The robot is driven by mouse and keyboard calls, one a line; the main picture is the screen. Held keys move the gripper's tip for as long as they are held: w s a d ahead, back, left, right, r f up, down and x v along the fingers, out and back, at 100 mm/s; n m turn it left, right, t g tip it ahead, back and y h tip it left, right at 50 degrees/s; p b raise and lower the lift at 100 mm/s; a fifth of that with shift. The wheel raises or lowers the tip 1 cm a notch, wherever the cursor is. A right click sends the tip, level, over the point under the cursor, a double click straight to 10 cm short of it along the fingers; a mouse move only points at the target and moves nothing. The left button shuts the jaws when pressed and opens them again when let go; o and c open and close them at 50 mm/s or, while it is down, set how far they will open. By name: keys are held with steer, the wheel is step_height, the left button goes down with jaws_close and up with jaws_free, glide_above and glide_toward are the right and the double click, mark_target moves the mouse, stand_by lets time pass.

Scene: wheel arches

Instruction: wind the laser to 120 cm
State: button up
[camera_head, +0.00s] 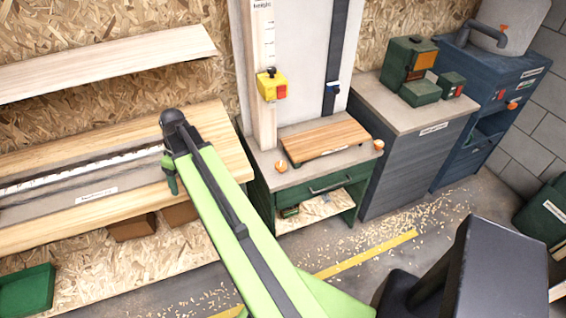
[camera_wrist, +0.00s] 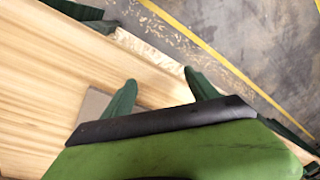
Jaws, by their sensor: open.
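A yellow box with a red side and a black knob on top (camera_head: 271,85), which looks like the laser, sits on a pale upright post (camera_head: 262,40). The post bears a scale headed "height"; its numbers are too small to read. My gripper (camera_head: 171,180) is at the far end of my green arm, over the right part of the wooden bench, to the left of and apart from the yellow box. In the wrist view my gripper (camera_wrist: 160,84) shows two dark green fingers spread apart with nothing between them, above pale wood. The yellow box does not show there.
The wooden bench (camera_head: 215,125) with a long grey strip fills the left. A green cabinet (camera_head: 268,205) with a slatted board (camera_head: 325,138) stands below the post. A grey cabinet (camera_head: 400,150) with green boxes is to the right. The floor in front has wood chips.

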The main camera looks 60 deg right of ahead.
steer(key=shift+n+t+y, duration=0.3)
steer(key=shift+n+t, duration=0.2)
steer(key=shift+t, duration=0.1)
steer(key=s+d, duration=0.1)
steer(key=d, duration=0.5)
steer(key=s+d, duration=0.2)
steer(key=d, duration=0.4)
steer(key=s+d, duration=0.2)
steer(key=d, duration=0.4)
steer(key=shift+s+r, duration=0.25)
steer(key=s+d, duration=0.5)
steer(key=d, duration=0.3)
steer(key=n+t, duration=0.2)
glide_toward(281, 165)
steer(key=b+x, duration=0.8)
steer(key=b, duration=0.8)
steer(key=shift+w+f, duration=0.1)
steer(key=shift+f, duration=0.25)
steer(key=shift+r, duration=0.1)
steer(key=shift+c, duration=0.3)
steer(key=c, duration=1.2)
steer(key=shift+d, duration=0.1)
steer(key=shift+c, duration=0.5)
